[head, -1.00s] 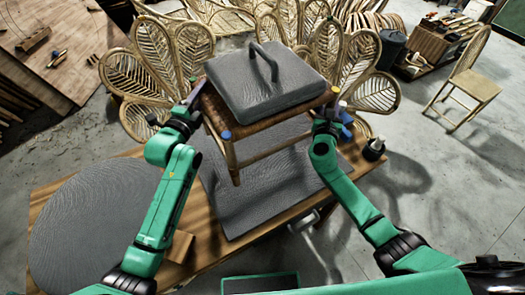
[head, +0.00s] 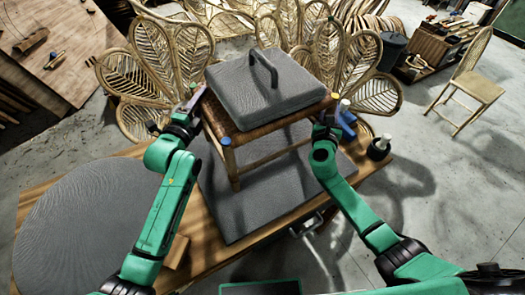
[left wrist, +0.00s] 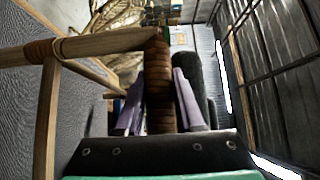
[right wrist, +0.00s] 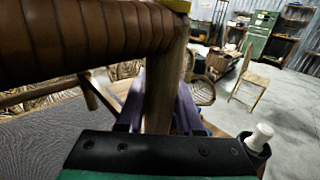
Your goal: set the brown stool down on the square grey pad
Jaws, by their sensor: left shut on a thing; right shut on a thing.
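The brown stool (head: 262,136) is upright, with a brown woven seat and light wooden legs. A grey cushion-like block with a handle (head: 262,92) sits on its seat. The stool is over the square grey pad (head: 250,215) on the table; its near leg's foot appears close to the pad, but I cannot tell if it touches. My left gripper (head: 188,106) is shut on the stool's left side; the left wrist view shows its fingers around a brown wrapped part (left wrist: 160,95). My right gripper (head: 330,120) is shut on a wooden leg (right wrist: 163,95) at the right side.
The wooden table (head: 185,215) also carries a round grey mat (head: 85,225) at the left and a white-topped bottle in a dark holder (head: 380,148) at the right. Rattan fan-shaped chair backs (head: 150,75) stand close behind. A wooden chair (head: 470,90) stands on the floor at the right.

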